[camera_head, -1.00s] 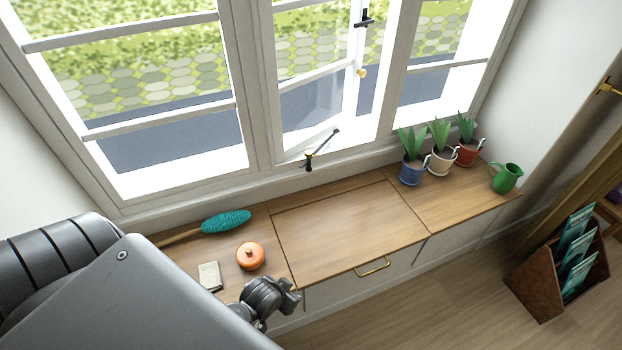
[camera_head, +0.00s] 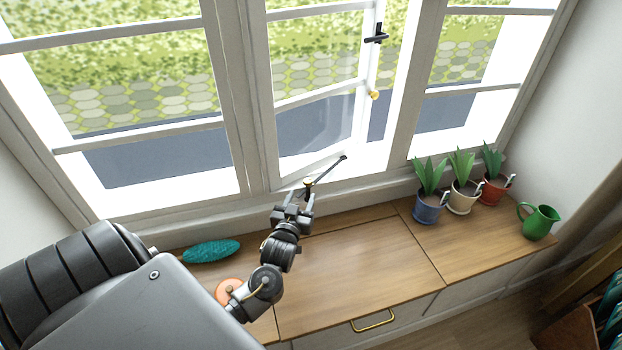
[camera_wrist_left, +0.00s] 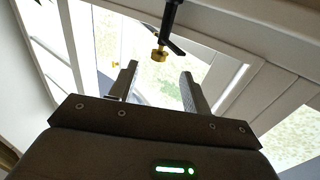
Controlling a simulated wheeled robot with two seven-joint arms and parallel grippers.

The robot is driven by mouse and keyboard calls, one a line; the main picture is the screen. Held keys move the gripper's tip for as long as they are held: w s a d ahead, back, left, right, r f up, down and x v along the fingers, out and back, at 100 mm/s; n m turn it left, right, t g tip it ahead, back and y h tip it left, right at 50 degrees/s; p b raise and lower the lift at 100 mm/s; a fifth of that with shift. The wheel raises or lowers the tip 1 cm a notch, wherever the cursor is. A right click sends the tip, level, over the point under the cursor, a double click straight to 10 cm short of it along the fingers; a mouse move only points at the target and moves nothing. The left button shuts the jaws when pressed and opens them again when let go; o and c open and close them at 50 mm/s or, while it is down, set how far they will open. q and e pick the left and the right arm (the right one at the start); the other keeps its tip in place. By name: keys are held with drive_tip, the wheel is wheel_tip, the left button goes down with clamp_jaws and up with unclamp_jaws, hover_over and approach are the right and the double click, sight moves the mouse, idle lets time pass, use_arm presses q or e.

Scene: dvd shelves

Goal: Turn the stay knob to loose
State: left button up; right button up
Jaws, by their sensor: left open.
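The stay knob (camera_head: 309,182) is a small brass knob at the sill end of the dark window stay (camera_head: 330,170), below the open middle casement. In the left wrist view the brass knob (camera_wrist_left: 159,54) hangs on a black fitting just beyond the fingertips, between their lines. My left gripper (camera_head: 293,197) is open and empty, close to the knob on the near side; its two fingers also show in the left wrist view (camera_wrist_left: 160,80). I cannot tell whether a finger touches the knob. My right gripper is not in view.
Three potted plants, blue (camera_head: 427,208), white (camera_head: 461,197) and red (camera_head: 494,188), and a green jug (camera_head: 539,222) stand at the right of the wooden bench (camera_head: 360,260). The bench's middle is clear.

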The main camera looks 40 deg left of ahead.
sight(309, 179)
use_arm(q)
drive_tip(key=x, duration=0.9)
drive_tip(key=shift+w+f, duration=0.1)
drive_tip(key=shift+w, duration=0.1)
drive_tip(key=shift+w+a, duration=0.1)
drive_tip(key=shift+w, duration=0.1)
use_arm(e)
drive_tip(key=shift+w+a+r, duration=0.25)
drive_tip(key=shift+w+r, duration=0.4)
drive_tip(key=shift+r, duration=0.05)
use_arm(q)
drive_tip(key=c, duration=1)
